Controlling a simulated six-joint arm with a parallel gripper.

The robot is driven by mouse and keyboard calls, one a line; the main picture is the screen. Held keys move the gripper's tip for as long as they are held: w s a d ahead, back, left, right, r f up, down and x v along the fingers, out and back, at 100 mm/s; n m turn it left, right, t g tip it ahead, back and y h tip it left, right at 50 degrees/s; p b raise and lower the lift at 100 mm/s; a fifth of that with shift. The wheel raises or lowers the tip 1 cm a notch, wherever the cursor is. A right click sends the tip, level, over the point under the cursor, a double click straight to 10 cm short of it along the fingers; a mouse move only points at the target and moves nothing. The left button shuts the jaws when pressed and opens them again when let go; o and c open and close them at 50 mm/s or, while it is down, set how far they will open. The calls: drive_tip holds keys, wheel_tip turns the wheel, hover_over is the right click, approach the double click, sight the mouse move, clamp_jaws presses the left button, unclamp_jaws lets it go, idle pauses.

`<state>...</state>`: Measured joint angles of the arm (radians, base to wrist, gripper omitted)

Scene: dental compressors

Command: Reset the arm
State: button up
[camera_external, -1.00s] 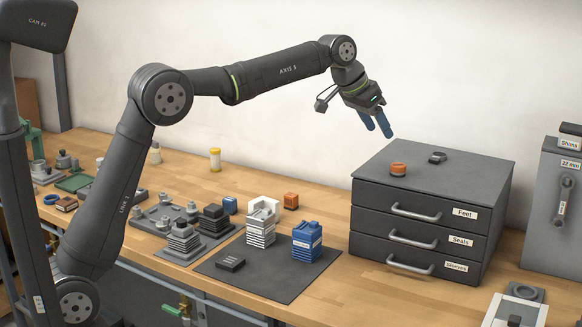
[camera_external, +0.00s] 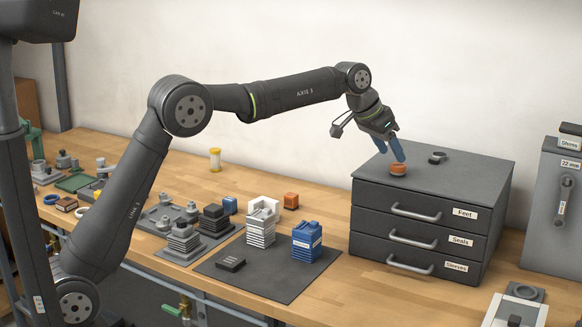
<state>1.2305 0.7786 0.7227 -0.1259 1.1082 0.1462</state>
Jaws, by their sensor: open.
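My gripper (camera_external: 398,153) has two blue fingers pointing down and to the right. It is open, with its fingertips just above or at the small orange round part (camera_external: 398,169) on top of the grey drawer cabinet (camera_external: 480,166). I cannot tell whether the fingertips touch that part. The arm reaches out over the bench from the left.
The cabinet has drawers labelled Feet, Seals and Sleeves. A small dark part (camera_external: 437,158) lies on its top. On the dark mat (camera_external: 285,282) stand a white block (camera_external: 262,222) and a blue block (camera_external: 306,241). Air above the bench is clear.

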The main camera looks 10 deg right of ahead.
sight(400, 165)
drive_tip(key=x, duration=0.3)
drive_tip(key=shift+d+f, duration=0.15)
drive_tip(key=shift+f, duration=0.15)
drive_tip(key=shift+d+r, duration=0.15)
drive_tip(key=shift+d, duration=0.05)
drive_tip(key=shift+a+r, duration=0.1)
drive_tip(key=shift+r, duration=1.55)
drive_tip(key=shift+f, duration=0.1)
